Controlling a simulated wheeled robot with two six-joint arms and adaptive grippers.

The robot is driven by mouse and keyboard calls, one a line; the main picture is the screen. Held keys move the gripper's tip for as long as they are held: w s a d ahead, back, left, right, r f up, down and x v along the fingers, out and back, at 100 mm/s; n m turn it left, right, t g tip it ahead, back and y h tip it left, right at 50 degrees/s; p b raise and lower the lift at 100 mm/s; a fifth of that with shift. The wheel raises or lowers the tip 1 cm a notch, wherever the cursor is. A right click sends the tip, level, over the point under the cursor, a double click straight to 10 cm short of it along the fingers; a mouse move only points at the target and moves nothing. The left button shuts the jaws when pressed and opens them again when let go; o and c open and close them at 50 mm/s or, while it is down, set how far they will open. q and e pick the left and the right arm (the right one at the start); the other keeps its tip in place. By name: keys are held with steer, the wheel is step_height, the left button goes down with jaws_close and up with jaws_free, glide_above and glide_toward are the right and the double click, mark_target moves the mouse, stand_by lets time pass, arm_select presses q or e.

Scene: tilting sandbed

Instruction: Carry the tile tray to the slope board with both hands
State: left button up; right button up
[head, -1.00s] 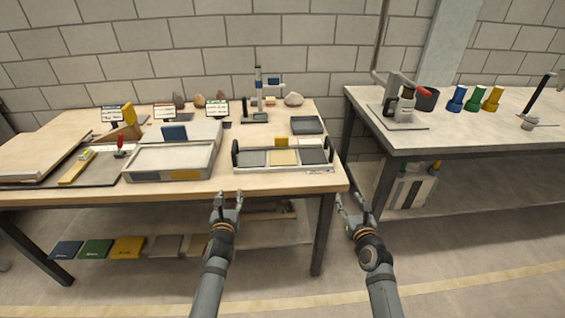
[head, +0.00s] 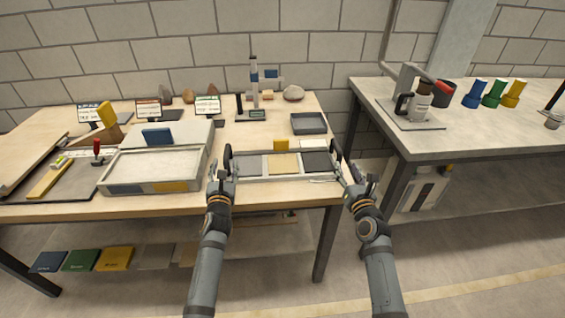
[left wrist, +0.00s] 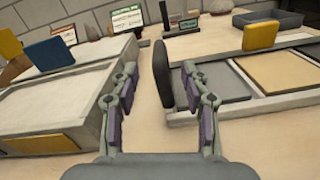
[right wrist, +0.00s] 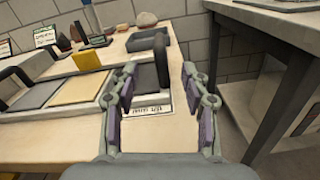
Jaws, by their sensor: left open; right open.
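The tile tray (head: 262,178) lies on the wooden table near its front right edge, holding grey, tan and dark tiles, with a black upright handle at each end. My left gripper (head: 221,172) is open at the tray's left handle (left wrist: 162,75), which stands between and beyond the fingers in the left wrist view. My right gripper (head: 357,182) is open just off the tray's right end; the right handle (right wrist: 161,58) shows ahead between its fingers. Neither gripper holds anything. I cannot tell for sure which item is the slope board; a pale wooden board (head: 28,158) lies at the far left.
A pale shallow box (head: 152,187) stands just left of the tray. A yellow block (head: 281,145) and a grey dish (head: 309,123) are behind it. A second table (head: 480,142) with a bottle stand and colored cups stands to the right, beyond a gap.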

mark_target(228, 147)
arm_select(q)
steer(key=w, duration=0.6)
steer(key=w+a, duration=0.1)
steer(key=w, duration=0.3)
steer(key=shift+a+f, duration=0.1)
arm_select(e)
steer(key=w, duration=0.6)
steer(key=w+a, duration=0.1)
steer(key=w, duration=0.3)
steer(key=shift+a+f, duration=0.1)
arm_select(q)
jaws_close()
arm_select(e)
jaws_close()
